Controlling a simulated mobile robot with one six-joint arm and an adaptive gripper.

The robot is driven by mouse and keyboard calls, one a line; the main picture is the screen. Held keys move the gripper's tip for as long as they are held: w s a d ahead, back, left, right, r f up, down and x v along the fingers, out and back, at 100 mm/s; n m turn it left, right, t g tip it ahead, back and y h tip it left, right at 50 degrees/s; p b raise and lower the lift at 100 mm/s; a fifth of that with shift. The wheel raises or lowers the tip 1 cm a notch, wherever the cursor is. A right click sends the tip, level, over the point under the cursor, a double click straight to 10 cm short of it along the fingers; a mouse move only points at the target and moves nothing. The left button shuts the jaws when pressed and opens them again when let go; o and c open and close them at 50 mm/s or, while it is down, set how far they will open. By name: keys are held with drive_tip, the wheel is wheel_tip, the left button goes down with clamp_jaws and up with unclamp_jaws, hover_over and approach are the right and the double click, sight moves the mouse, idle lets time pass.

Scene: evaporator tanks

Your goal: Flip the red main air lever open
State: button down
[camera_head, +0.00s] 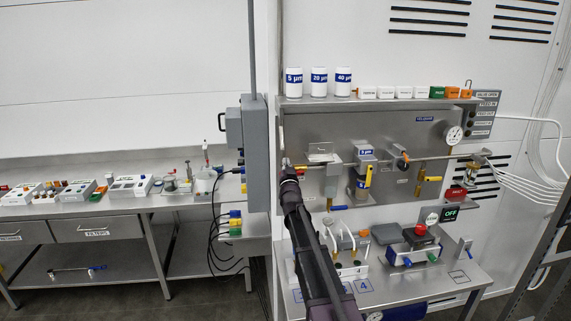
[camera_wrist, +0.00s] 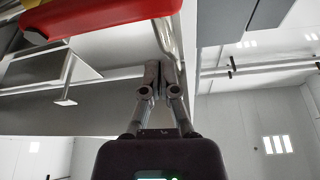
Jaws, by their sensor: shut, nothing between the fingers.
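The red lever (camera_wrist: 105,22) shows large along the top left of the wrist view, a long rounded handle with a yellow part (camera_wrist: 55,4) behind it. My gripper (camera_wrist: 160,72) is shut and empty, with its fingertips just below the lever's right end. I cannot tell whether they touch it. In the head view, my gripper (camera_head: 287,168) is at the left end of the grey panel's pipe.
The grey panel (camera_head: 400,130) carries yellow-handled valves, a filter (camera_head: 361,185) and a gauge (camera_head: 454,135) right of my gripper. A grey electrical box (camera_head: 254,150) stands close on the left. Below, a steel bench (camera_head: 470,275) holds several devices.

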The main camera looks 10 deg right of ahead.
drive_tip(key=d+b+v, duration=0.1)
drive_tip(key=b+v, duration=0.1)
drive_tip(key=v, duration=0.7)
drive_tip(key=shift+s+a+f+b, duration=0.2)
drive_tip(key=shift+s+a+b, duration=0.1)
drive_tip(key=shift+s+b, duration=0.1)
drive_tip(key=s+a+f+n+g+y, duration=0.1)
drive_tip(key=s+a+f+g+y, duration=0.15)
drive_tip(key=s+f+g, duration=0.45)
drive_tip(key=s+a+f+n+g+y, duration=0.1)
drive_tip(key=s+a+f+n+g, duration=0.2)
drive_tip(key=f, duration=0.7)
drive_tip(key=s+f+g, duration=0.3)
drive_tip(key=s+g, duration=0.1)
drive_tip(key=s, duration=0.4)
drive_tip(key=s+f+g+b, duration=0.1)
drive_tip(key=s+f+g, duration=0.2)
drive_tip(key=s, duration=0.5)
drive_tip(key=s+a+f+g, duration=0.1)
drive_tip(key=s+f+g, duration=0.2)
drive_tip(key=s, duration=0.6)
drive_tip(key=shift+g, duration=0.8)
drive_tip(key=shift+h, duration=0.25)
